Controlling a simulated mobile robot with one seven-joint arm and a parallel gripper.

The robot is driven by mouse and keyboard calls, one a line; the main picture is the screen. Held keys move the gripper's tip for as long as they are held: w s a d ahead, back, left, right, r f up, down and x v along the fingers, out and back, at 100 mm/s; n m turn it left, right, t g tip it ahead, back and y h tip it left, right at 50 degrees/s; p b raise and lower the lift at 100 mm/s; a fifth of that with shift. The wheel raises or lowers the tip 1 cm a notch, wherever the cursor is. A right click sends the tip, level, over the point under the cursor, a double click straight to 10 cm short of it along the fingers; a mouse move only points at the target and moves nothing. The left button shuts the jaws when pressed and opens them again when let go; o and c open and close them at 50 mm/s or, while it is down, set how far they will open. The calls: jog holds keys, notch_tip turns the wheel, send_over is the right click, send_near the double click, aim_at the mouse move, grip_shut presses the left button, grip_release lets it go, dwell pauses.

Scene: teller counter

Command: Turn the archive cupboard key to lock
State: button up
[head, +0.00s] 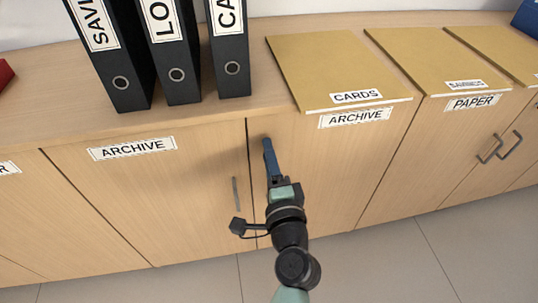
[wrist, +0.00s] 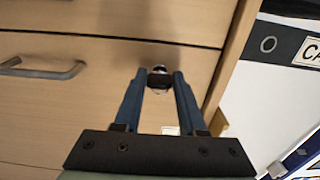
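The archive cupboard shows in the head view as two wooden doors, each under an ARCHIVE label (head: 132,148), meeting at a dark vertical seam. Both look closed. My gripper (head: 267,146) is at the upper left corner of the right door, just beside the seam. It hides the lock in the head view. In the wrist view the two blue fingers of my gripper (wrist: 159,77) stand on both sides of the key (wrist: 159,80). Its dark grip spans the gap between the fingertips, with silver metal showing behind it. The fingers appear to be touching it.
Black binders (head: 178,55) and tan folders (head: 340,70) stand and lie on the counter top above. A bar handle (head: 235,194) is on the left door, close to my wrist. The floor (head: 380,260) in front is clear.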

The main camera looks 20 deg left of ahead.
jog(key=o, duration=0.4)
jog(key=shift+o, duration=0.2)
jog(key=v, duration=1.3)
jog(key=shift+p, duration=0.45)
